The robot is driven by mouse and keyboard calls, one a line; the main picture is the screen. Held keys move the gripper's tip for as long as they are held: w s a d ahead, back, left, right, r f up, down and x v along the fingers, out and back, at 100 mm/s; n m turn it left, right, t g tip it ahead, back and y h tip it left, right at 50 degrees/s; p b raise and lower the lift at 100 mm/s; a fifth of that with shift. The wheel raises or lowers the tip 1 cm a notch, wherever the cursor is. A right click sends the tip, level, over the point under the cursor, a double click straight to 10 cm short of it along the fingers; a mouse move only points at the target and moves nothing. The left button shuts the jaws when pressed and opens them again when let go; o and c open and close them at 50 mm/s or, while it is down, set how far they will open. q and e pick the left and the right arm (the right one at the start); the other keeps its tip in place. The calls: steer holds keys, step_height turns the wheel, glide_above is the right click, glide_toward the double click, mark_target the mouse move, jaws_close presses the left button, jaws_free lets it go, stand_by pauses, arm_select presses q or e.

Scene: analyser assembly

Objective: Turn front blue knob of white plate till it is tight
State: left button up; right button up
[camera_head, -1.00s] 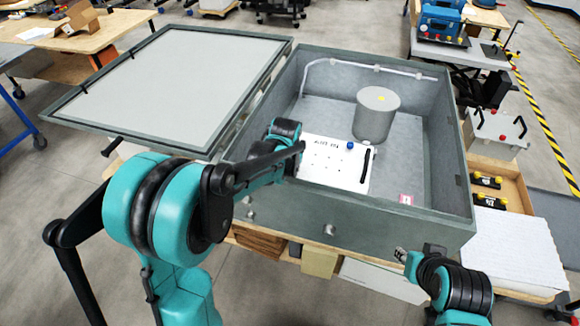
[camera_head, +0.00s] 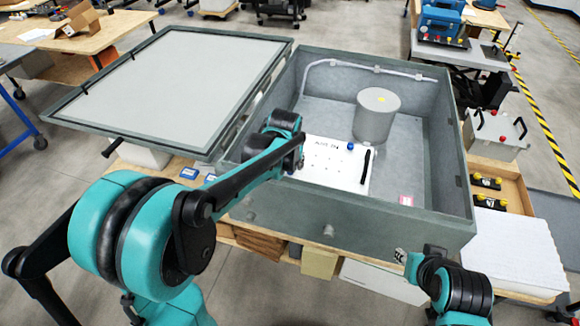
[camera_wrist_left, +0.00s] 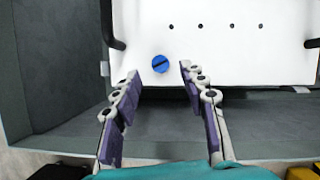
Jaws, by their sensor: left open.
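The white plate (camera_head: 330,170) lies inside the grey open case, with a blue knob (camera_head: 350,147) near its back edge. The wrist view shows a slotted blue knob (camera_wrist_left: 160,63) at the plate's near edge (camera_wrist_left: 228,72); in the head view my left arm hides the plate's front left part. My left gripper (camera_wrist_left: 159,72) is open, with its fingertips on either side of this knob and apart from it. In the head view its fingers are hidden behind the arm. My right gripper (camera_head: 401,256) is outside the case's front wall, too small to read.
The case's front wall (camera_head: 340,228) stands close to my left arm. A grey cylinder (camera_head: 377,116) stands behind the plate. Black handles (camera_wrist_left: 312,43) rise at the plate's sides. The case floor right of the plate is clear except a pink label (camera_head: 406,199).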

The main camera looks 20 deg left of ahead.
arm_select(q)
steer(key=v, duration=0.8)
